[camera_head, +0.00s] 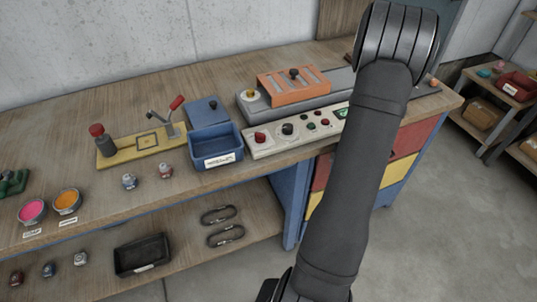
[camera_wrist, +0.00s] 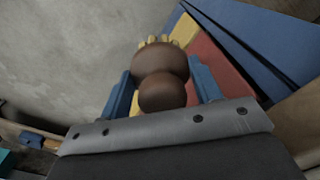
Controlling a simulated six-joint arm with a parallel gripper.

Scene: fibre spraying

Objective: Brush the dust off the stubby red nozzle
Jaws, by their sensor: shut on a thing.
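My gripper (camera_wrist: 162,88) shows in the wrist view with its two blue fingers on either side of a brush (camera_wrist: 160,65). The brush has a rounded brown handle and yellow bristles pointing away from the wrist. The gripper is shut on the handle, and the bristles touch nothing that I can see. In the head view a small red nozzle (camera_head: 166,170) stands on the bench in front of the yellow fixture. Another dark red one (camera_head: 16,278) is on the lower shelf. I cannot tell which is the stubby one, or see dust. My gripper is out of the head view.
A blue-grey nozzle (camera_head: 129,181) stands left of the red one. A blue bin (camera_head: 217,150), a yellow fixture (camera_head: 140,147) with a red-handled lever, and a control panel (camera_head: 295,133) stand on the bench. Pink (camera_head: 32,211) and orange (camera_head: 66,201) pots are at left. My arm hides the bench's right part.

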